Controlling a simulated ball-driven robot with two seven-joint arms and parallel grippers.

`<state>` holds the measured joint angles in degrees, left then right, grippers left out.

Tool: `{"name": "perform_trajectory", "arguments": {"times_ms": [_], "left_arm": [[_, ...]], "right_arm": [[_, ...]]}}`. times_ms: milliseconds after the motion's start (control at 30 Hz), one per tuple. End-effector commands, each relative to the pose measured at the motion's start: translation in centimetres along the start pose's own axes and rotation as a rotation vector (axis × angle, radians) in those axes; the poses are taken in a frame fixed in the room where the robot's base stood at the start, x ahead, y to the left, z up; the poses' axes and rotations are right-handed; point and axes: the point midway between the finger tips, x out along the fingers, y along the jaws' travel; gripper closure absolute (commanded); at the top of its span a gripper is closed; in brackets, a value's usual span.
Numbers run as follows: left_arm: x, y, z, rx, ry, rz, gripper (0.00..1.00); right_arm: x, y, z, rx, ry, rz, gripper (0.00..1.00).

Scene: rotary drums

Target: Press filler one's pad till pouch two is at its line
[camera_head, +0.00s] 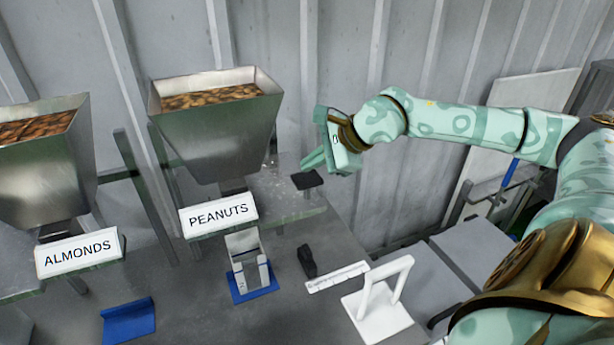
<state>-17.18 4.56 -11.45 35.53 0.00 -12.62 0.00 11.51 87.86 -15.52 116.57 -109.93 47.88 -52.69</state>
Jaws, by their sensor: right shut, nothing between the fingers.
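A steel hopper of peanuts (218,130) stands at the back, with a PEANUTS sign (218,215) below it. A black pad (307,180) on a short post stands to its right. My right gripper (312,162) is shut and empty, its fingertips close above the pad; I cannot tell if they touch. A clear and silvery pouch (244,248) stands upright in a blue holder (256,291) below the peanuts sign; its fill level and line are too small to read. No filler or pouch numbers show. My left gripper is out of view.
A hopper of almonds (45,165) with its ALMONDS sign (80,252) stands at left, above another blue holder (128,321). A small black object (306,260), a white ruler-like strip (338,277) and a white stand (378,310) are at front right. A ribbed wall is behind.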

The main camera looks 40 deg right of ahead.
Motion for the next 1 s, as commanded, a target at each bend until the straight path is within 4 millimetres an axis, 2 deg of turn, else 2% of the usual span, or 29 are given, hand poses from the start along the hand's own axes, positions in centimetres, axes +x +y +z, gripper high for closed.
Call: {"name": "perform_trajectory", "arguments": {"times_ms": [533, 1000], "left_arm": [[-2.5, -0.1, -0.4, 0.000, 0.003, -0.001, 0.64], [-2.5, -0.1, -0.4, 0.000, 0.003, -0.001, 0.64]], "right_arm": [[-3.4, -2.5, 2.5, 0.000, -0.002, -0.002, 1.00], [-3.5, -2.5, 2.5, 0.000, -0.001, 0.000, 1.00]]}}
